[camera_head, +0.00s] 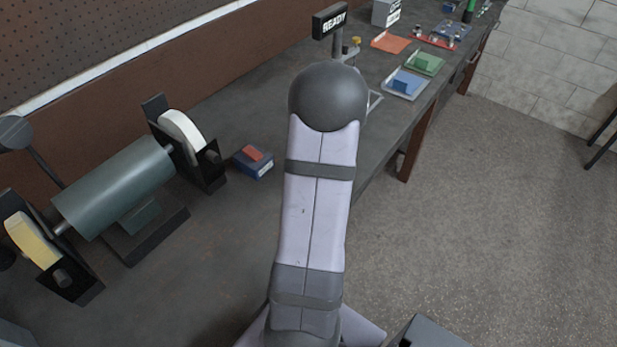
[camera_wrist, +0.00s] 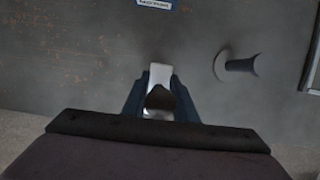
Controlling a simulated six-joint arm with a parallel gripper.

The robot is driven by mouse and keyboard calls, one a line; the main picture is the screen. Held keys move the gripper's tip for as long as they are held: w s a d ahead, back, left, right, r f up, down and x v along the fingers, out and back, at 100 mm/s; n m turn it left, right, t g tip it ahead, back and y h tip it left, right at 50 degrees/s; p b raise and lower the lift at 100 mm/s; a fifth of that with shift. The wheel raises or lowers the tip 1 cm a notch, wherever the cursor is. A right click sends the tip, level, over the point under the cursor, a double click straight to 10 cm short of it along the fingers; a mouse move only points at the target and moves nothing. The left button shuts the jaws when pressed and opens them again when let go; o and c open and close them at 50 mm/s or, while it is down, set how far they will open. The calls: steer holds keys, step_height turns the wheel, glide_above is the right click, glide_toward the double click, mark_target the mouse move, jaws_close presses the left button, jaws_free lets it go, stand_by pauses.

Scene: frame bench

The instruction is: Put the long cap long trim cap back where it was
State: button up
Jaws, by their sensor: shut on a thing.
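In the wrist view my gripper (camera_wrist: 158,100) is shut on a pale, light-grey piece (camera_wrist: 160,74), which I take to be the long trim cap. Only its top end shows clearly between the blue-grey fingers; the rest is hidden by the fingers and a dark shape in front. The grey bench surface lies beyond it, and I cannot tell how far below the piece is. In the head view my arm hides the gripper and the held piece.
In the wrist view a dark peg on a round base (camera_wrist: 243,66) stands to the right.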

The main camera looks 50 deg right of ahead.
steer(key=shift+f, duration=1.6)
steer(key=shift+f, duration=0.1)
steer(key=o, duration=1.1)
steer(key=shift+f, duration=0.1)
steer(key=b+v, duration=0.2)
steer(key=v, duration=1)
steer(key=shift+a, duration=0.1)
